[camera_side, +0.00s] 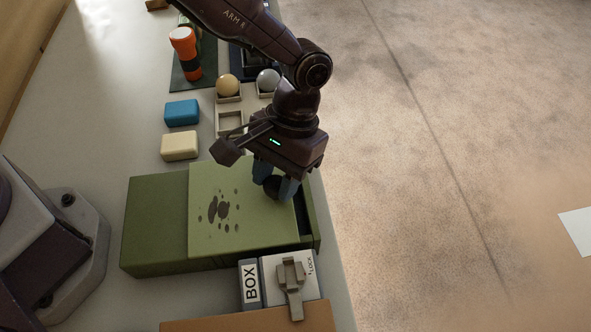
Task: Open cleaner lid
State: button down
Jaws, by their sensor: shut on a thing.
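The cleaner is a low green box (155,225) on the table, with a lighter green lid panel (215,235) on its top. The panel has dark spots on it. A dark gap shows between the panel's right edge and the box's right wall (311,217). My gripper (277,190) points down at the panel's upper right part, with its blue-grey fingers shut on a dark round knob (271,187). The fingers partly hide the knob, and how it joins the lid is hidden.
A BOX label (250,284) and a latch marked LOCK (290,280) are in front. Blue (182,112) and cream (180,146) blocks, a tan ball (228,85), a grey ball (268,80) and an orange-black flashlight (186,50) lie behind. The table edge is close on the right.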

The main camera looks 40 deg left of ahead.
aim_at(204, 209)
jog(key=s+a, duration=0.7)
jog(key=shift+s+a, duration=0.1)
jog(key=shift+a, duration=0.05)
jog(key=c, duration=0.7)
grip_release()
jog(key=shift+r, duration=0.1)
jog(key=v, duration=1.3)
